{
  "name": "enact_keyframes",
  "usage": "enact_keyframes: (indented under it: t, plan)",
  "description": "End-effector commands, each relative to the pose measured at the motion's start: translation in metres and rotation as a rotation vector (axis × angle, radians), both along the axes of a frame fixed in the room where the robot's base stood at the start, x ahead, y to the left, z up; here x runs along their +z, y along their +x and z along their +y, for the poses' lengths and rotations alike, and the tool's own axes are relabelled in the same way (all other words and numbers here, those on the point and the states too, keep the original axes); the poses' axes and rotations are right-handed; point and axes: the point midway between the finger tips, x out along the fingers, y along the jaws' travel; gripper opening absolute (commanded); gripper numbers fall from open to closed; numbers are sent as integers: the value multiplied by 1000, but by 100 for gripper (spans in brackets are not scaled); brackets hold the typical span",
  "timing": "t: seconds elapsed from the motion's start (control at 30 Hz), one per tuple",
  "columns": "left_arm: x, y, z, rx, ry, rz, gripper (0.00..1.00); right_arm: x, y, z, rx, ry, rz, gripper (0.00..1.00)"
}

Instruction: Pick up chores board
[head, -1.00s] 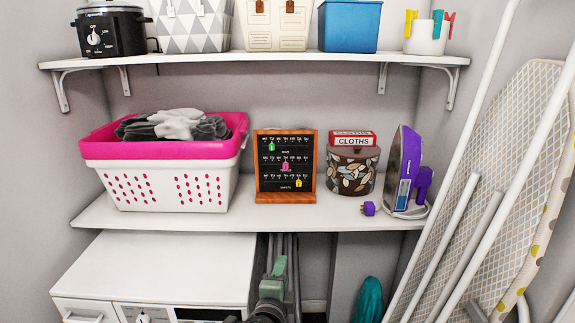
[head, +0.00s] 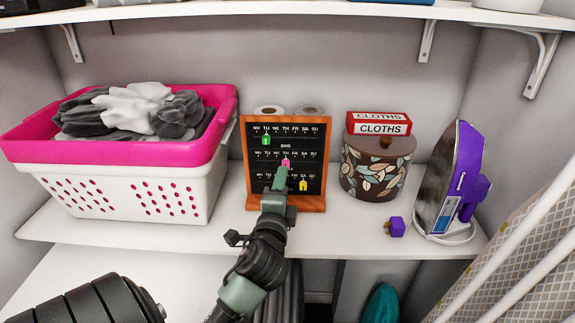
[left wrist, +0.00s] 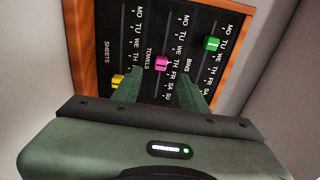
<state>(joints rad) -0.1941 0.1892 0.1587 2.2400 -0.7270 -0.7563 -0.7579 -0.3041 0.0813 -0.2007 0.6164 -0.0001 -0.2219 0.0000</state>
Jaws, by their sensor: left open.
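The chores board (head: 313,148) is a black panel in an orange-brown wooden frame, standing upright on the lower shelf. It has rows of weekday letters and green, pink and yellow tags. My left gripper (head: 281,180) is in front of the board's lower middle and hides part of it. In the left wrist view the board (left wrist: 150,45) fills the upper middle, turned sideways, with the words BINS, TOWELS and SHEETS. There the two green fingers of my left gripper (left wrist: 165,85) are apart, with the board between and beyond them. I cannot tell whether they touch it. My right gripper is not in view.
A pink and white laundry basket (head: 140,190) stands left of the board. Paper rolls (head: 310,110) show behind. An ironing board (head: 510,240) leans at right.

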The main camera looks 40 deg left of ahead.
Motion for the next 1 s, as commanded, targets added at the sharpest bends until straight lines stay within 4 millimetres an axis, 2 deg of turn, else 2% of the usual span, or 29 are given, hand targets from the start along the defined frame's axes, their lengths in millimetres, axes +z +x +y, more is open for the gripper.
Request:
enact_keyframes:
  t: [0.4,0.7,0.73,0.87,0.9,1.0]
  plan:
    - [1,45,34,0,-1,-1,43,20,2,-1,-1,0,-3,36]
    - [-1,50,38,-1,-1,0,43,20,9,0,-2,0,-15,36]
    - [-1,50,38,-1,-1,0,40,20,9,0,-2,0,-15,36]
    - [-1,50,38,-1,-1,0,4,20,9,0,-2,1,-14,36]
    - [-1,50,38,-1,-1,0,0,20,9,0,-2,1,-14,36]
    - [-1,50,38,-1,-2,1,0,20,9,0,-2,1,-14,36]
